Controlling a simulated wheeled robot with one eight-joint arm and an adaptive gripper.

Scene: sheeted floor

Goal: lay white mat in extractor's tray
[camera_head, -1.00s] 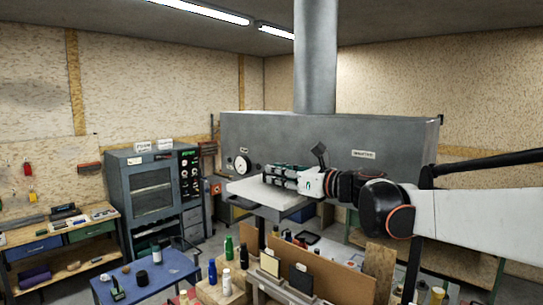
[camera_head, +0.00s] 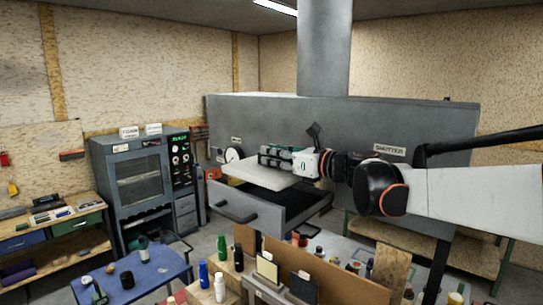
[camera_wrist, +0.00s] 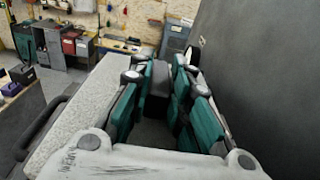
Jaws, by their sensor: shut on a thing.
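The white mat (camera_head: 262,173) is a pale flat slab. My gripper (camera_head: 268,158) is shut on it and holds it roughly level, above the left part of the extractor's tray (camera_head: 250,213). The tray is a grey pulled-out drawer with a dark inside and a handle on its front. The mat hides part of the tray's inside. In the wrist view the mat (camera_wrist: 82,108) spreads to the left of my gripper's teal fingers (camera_wrist: 160,85); the grip on it is hidden there. The grey extractor (camera_head: 345,130) stands behind, with a duct rising from its top.
A labelled oven-like cabinet (camera_head: 140,180) stands to the left. A blue table (camera_head: 140,272) with small items is at the lower left. Bottles (camera_head: 220,288) and upright boards (camera_head: 320,265) stand in front of and below the tray. The extractor's wall is close on the right in the wrist view.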

